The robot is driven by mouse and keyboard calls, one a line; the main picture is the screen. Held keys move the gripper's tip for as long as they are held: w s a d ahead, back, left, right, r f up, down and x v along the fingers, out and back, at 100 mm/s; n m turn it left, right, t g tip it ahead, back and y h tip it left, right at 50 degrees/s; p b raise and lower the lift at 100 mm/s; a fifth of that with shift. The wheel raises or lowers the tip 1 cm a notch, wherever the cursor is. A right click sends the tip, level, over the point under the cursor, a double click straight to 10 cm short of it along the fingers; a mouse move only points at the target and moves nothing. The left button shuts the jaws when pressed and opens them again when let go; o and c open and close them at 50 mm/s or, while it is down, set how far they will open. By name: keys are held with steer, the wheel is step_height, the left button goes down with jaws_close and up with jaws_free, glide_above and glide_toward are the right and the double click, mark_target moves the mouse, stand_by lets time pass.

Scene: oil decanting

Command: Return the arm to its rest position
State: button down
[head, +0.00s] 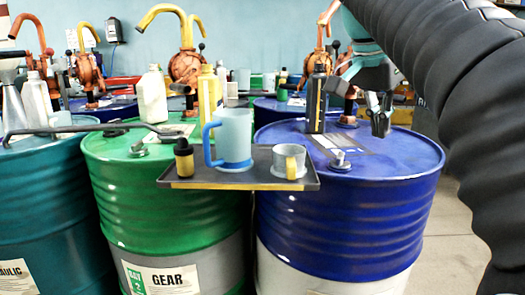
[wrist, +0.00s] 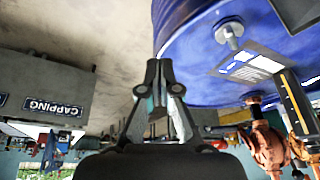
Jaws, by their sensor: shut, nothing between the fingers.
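My gripper (head: 380,114) hangs at the end of my arm above the right part of the blue drum (head: 340,215) in the head view. Its fingers are shut with nothing between them. In the wrist view my gripper (wrist: 162,72) shows at the middle, with the blue drum's top (wrist: 195,30) beyond it, seen upside down. A dark bottle (head: 316,100) stands on the blue drum to the left of my gripper, apart from it.
A tray (head: 215,185) across the drum fronts holds a blue-handled jug (head: 235,137), a small cup (head: 289,160) and a dark little bottle (head: 184,158). A green drum (head: 165,215) stands left. Orange hand pumps (head: 187,65) rise behind. Open floor (head: 440,235) shows at right.

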steer(key=w+a+f+n+t+y, duration=0.25)
steer(key=f+n, duration=0.55)
steer(key=f, duration=0.6)
steer(key=s+a+f+n, duration=0.2)
steer(key=s+f+n, duration=0.1)
steer(key=s+f, duration=1.4)
steer(key=shift+s+t+y, duration=0.35)
steer(key=shift+s+y, duration=0.1)
steer(key=shift+s, duration=0.45)
steer(key=shift+a+f, duration=0.1)
